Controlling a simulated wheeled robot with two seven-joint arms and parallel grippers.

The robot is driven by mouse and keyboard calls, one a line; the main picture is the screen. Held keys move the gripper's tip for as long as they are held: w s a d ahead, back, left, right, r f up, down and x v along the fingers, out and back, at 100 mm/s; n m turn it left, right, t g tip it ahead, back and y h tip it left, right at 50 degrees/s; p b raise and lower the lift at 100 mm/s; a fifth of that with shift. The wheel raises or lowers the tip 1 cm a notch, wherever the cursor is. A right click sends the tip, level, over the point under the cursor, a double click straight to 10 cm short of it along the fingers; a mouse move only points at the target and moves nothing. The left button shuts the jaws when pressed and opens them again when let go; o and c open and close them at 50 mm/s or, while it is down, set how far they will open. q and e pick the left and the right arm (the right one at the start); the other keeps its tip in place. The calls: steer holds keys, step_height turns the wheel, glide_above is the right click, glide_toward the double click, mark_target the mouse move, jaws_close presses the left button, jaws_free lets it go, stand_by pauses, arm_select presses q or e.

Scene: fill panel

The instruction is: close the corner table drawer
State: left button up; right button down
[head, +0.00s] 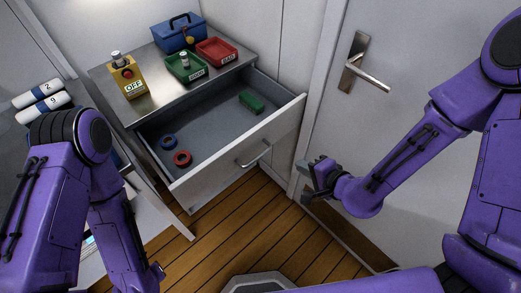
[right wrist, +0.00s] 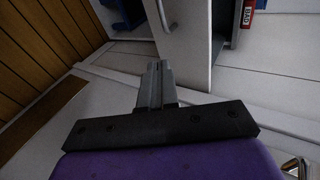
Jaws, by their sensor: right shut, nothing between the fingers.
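The corner table drawer (head: 225,165) is pulled far out, and its white front with a metal handle (head: 253,155) faces the floor side. Inside lie a blue ring (head: 168,142), a red ring (head: 182,158) and a green block (head: 251,102). My right gripper (head: 308,168) is shut and empty, to the right of the drawer front and apart from it. In the right wrist view the shut fingers (right wrist: 158,72) point toward the drawer front (right wrist: 190,40). My left arm hangs at the lower left; its gripper is out of the picture.
The metal tabletop (head: 150,95) above the drawer holds a yellow OFF box (head: 127,78), a blue toolbox (head: 179,33), a green tray (head: 185,70) and a red tray (head: 217,52). A white door with a handle (head: 365,70) stands right. Wooden floor (head: 235,225) lies clear in front.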

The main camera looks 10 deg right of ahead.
steer(key=b+x, duration=1.1)
steer(key=x, duration=0.2)
steer(key=shift+w+a+r+b, duration=0.2)
steer(key=shift+w+b, duration=0.15)
steer(key=shift+w, duration=0.05)
